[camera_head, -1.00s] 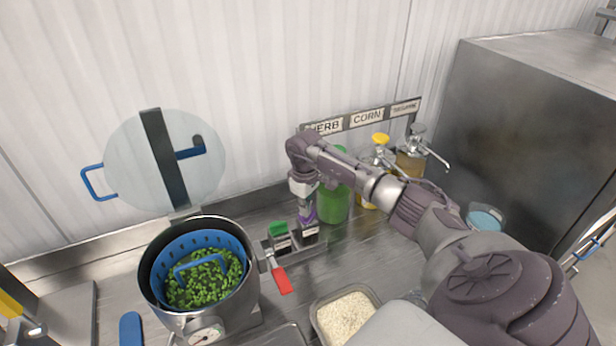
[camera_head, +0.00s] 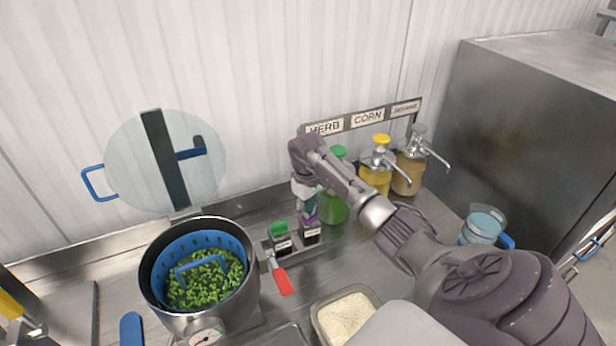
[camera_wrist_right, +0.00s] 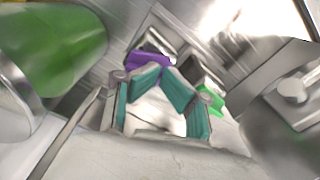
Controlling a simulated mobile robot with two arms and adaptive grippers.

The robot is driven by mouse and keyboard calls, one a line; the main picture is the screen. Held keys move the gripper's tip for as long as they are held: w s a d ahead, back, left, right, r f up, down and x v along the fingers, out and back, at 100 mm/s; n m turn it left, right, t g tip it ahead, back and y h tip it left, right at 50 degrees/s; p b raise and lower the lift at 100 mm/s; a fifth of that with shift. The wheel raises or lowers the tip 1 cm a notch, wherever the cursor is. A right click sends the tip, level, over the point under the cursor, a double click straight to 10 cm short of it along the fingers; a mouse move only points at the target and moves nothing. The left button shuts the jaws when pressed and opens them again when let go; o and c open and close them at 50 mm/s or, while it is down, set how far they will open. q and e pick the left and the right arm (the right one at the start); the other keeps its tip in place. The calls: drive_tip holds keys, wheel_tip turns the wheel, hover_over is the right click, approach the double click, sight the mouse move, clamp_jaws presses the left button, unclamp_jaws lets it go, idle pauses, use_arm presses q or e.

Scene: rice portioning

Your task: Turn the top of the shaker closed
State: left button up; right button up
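Two small shakers stand in a metal rack on the counter. One has a purple top (camera_head: 312,216) and the other a green top (camera_head: 278,229). My right gripper (camera_head: 308,203) points down at the purple-topped shaker and partly hides its top. In the right wrist view my gripper (camera_wrist_right: 163,72) shows teal pads leaning inward, with tips close together. The purple top (camera_wrist_right: 148,60) lies right at the left fingertip, and the green top (camera_wrist_right: 212,99) is to the right. I cannot tell whether the pads grip the purple top. My left gripper is not in view.
A steamer pot (camera_head: 239,295) with green vegetables stands left of the rack, with a red lever (camera_head: 281,283) beside it. Green (camera_head: 334,205), yellow (camera_head: 375,178) and tan (camera_head: 408,172) dispensers stand behind right. A rice container (camera_head: 316,318) is in front.

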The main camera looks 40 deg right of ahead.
drive_tip(key=shift+d+r, duration=0.1)
drive_tip(key=shift+r, duration=0.3)
wheel_tip(320, 180, up, 7)
drive_tip(key=shift+r, duration=0.2)
idle(0.4)
drive_tip(key=shift+w, duration=0.1)
idle(0.4)
